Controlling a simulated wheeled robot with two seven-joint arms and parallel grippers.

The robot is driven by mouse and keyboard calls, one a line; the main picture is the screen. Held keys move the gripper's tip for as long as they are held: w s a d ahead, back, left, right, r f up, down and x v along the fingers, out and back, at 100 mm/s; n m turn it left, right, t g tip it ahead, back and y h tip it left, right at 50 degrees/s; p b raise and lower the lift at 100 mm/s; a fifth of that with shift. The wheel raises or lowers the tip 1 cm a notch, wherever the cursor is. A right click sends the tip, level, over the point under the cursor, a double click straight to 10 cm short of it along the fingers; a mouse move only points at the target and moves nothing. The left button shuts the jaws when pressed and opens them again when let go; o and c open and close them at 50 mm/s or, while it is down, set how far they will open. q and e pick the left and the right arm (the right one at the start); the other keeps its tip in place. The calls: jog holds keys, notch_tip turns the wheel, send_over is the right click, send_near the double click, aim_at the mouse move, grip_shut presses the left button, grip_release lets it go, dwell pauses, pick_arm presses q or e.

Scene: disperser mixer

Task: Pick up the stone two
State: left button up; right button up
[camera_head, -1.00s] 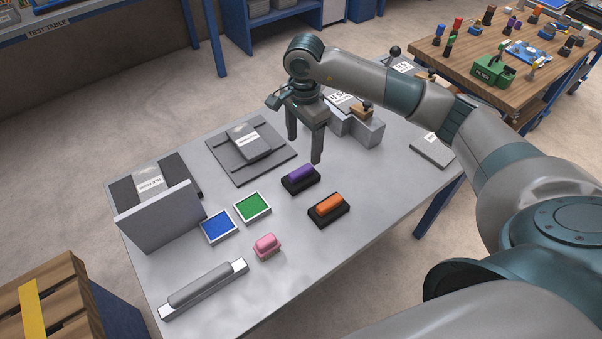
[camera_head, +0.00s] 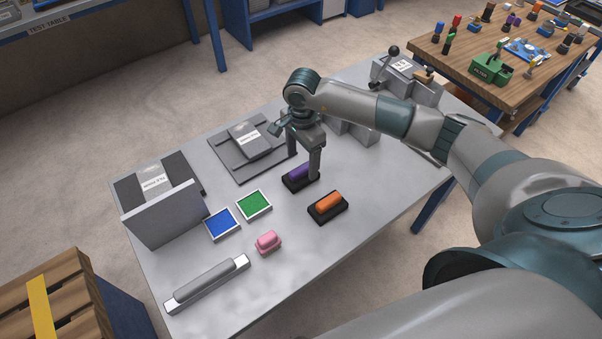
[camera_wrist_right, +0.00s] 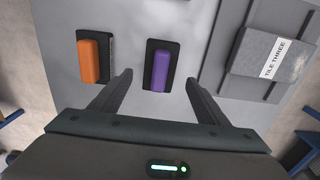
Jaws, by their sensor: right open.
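A purple block (camera_head: 299,171) sits in a black holder (camera_head: 289,183) near the middle of the table, partly covered by a finger in the head view. It also shows in the right wrist view (camera_wrist_right: 161,72), between the fingertips. An orange block (camera_head: 327,201) sits in a second black holder to its right and nearer; it is also in the right wrist view (camera_wrist_right: 89,61). No label on either block reads as stone two. My right gripper (camera_head: 303,164) is open, pointing down over the purple block, its fingers either side and nothing held. My left gripper is out of view.
A pink block (camera_head: 268,241), green tray (camera_head: 254,205), blue tray (camera_head: 221,223) and grey bar (camera_head: 207,283) lie on the table (camera_head: 310,248). Behind the gripper is a dark plate with a tile labelled TILE THREE (camera_wrist_right: 272,58). An upright grey panel (camera_head: 176,216) stands at left.

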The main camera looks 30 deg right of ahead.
aim_at(301, 168)
jog(key=f, duration=0.1)
jog(key=p, duration=0.1)
jog(key=f, duration=0.1)
jog(key=shift+s+a+f+p, duration=0.15)
jog(key=shift+a+f+p, duration=0.1)
jog(key=shift+f+p, duration=0.1)
jog(key=shift+f, duration=0.6)
jog(key=c, duration=1.4)
jog(key=shift+r, duration=0.1)
